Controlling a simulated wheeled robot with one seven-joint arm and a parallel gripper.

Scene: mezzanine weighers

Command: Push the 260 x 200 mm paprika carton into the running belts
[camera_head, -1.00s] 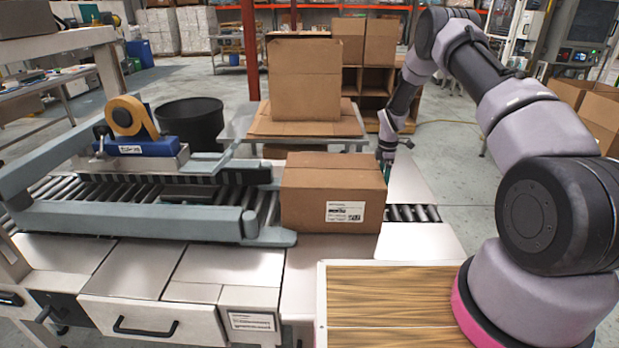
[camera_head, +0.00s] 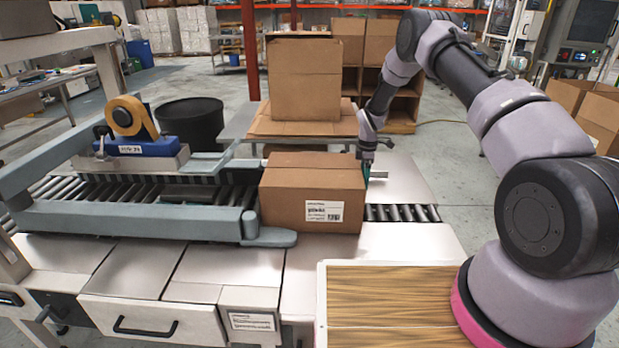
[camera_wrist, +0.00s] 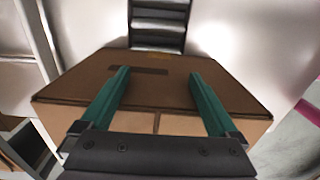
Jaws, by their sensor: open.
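The brown paprika carton (camera_head: 312,192) stands upright, with a white label on its near face, at the right mouth of the roller conveyor with the side belts (camera_head: 135,217). Its left end is close to the ends of the belt housings. My gripper (camera_head: 372,172) is at the carton's right side, partly hidden behind it. In the wrist view the two green fingers of my gripper (camera_wrist: 155,85) are apart, with the carton (camera_wrist: 160,122) showing between and below them. I cannot tell exactly where they touch it.
A blue tape head with an orange roll (camera_head: 132,130) sits above the conveyor. Short rollers (camera_head: 402,213) lie right of the carton. A table with flat cardboard and a larger box (camera_head: 305,80) stands behind. A wooden board (camera_head: 392,310) is in front.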

